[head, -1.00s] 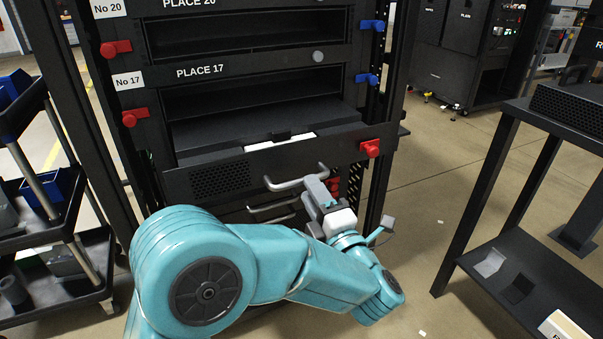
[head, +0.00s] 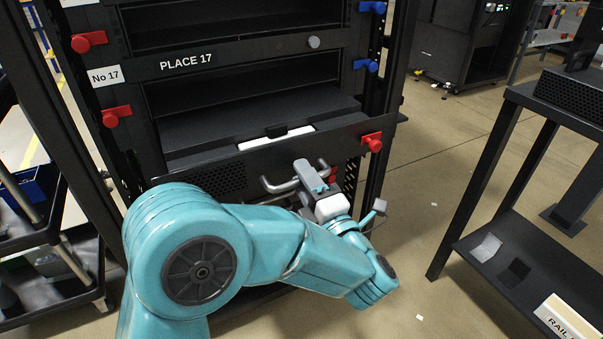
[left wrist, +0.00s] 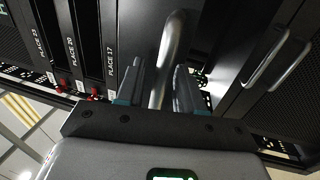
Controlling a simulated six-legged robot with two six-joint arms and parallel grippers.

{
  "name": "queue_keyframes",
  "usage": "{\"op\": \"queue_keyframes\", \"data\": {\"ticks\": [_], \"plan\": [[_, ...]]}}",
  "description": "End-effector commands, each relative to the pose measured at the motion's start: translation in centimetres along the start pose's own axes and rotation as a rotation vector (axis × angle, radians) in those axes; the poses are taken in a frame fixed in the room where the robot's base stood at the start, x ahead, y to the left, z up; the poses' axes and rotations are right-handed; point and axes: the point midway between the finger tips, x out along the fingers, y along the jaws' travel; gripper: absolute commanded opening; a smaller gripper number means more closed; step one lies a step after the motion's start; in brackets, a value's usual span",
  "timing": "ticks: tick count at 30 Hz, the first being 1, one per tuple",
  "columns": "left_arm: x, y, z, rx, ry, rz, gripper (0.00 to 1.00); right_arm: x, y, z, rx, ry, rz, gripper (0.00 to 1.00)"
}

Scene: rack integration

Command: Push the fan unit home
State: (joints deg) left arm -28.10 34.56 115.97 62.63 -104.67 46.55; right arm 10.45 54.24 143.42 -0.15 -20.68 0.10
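The fan unit (head: 211,182) is a dark drawer-like unit with a perforated front and a grey bar handle (head: 284,186). It sits in the rack bay below the PLACE 17 label, with a white strip on its top front edge. My left gripper (head: 312,176) is at the right part of the handle. In the left wrist view, the handle (left wrist: 173,45) passes between the two fingers of my left gripper (left wrist: 155,92). A gap shows beside the bar on the left, so the fingers look open around it. My right gripper is out of view.
Red knobs (head: 372,142) and blue knobs (head: 368,66) line the rack sides. A black table (head: 462,243) with a lower shelf stands at the right. A dark shelved cart (head: 75,270) stands at the left.

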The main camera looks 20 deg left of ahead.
Motion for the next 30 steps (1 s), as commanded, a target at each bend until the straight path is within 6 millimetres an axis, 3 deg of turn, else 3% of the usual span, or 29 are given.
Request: {"op": "queue_keyframes", "data": {"ticks": [11, 15, 23, 30], "plan": [[-0.3, 0.1, 0.0, 0.000, -0.001, 0.000, 0.37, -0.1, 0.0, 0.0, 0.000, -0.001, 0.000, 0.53], [-0.3, 0.1, 0.0, 0.000, -0.001, 0.000, 0.00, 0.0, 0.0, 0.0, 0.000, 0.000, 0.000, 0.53], [0.3, -0.1, 0.0, -0.001, 0.001, 0.000, 0.00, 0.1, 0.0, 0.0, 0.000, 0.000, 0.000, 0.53], [3.3, -0.8, -0.1, -0.003, 0.004, 0.001, 0.00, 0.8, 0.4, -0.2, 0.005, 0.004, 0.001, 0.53]]}}
